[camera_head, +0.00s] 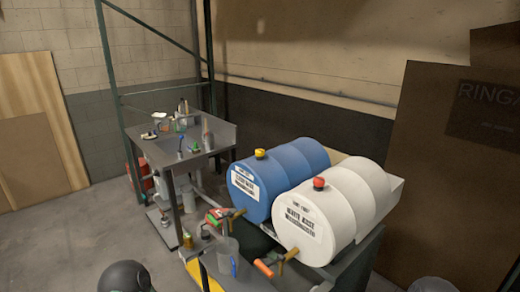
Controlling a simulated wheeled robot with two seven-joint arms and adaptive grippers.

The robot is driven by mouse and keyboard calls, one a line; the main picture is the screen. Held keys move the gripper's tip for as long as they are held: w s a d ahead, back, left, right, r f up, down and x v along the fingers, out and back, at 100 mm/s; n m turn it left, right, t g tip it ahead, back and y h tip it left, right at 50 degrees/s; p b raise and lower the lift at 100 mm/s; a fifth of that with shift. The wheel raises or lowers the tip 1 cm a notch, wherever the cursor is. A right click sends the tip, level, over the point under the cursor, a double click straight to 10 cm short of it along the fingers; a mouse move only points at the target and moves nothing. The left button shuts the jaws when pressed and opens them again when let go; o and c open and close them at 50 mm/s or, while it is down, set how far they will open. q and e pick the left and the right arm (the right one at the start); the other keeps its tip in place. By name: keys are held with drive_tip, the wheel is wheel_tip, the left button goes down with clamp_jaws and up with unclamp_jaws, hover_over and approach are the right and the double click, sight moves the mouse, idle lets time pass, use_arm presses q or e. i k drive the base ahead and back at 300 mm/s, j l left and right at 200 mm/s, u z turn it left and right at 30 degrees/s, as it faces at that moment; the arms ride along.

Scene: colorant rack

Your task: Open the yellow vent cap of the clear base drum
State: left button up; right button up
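The yellow vent cap (260,154) sits on top of the blue drum (288,172), near its front end. The cap appears seated on the drum; I cannot tell whether it is loose. The blue drum lies on its side with a white label (245,184) on its front face, too small to read surely. A tap (236,213) sticks out at the front below the label. Neither of my grippers shows in the head view; only rounded dark parts, seemingly of my arms, appear at the bottom edge.
A white drum (345,205) with a red cap (319,184) lies right beside the blue one. Its orange-handled tap (265,268) juts forward. A clear jug (228,255) stands below the taps. A grey workbench (215,138) with small items stands left. Floor at left is clear.

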sight(259, 153)
drive_tip(key=i+j+z, duration=0.1)
drive_tip(key=j, duration=0.25)
drive_tip(key=i+j+z, duration=0.1)
drive_tip(key=i+j, duration=0.15)
drive_tip(key=i+j+z, duration=0.1)
drive_tip(key=j, duration=0.35)
drive_tip(key=i+j, duration=0.2)
drive_tip(key=j, duration=0.15)
drive_tip(key=i+j+z, duration=0.15)
drive_tip(key=j, duration=0.25)
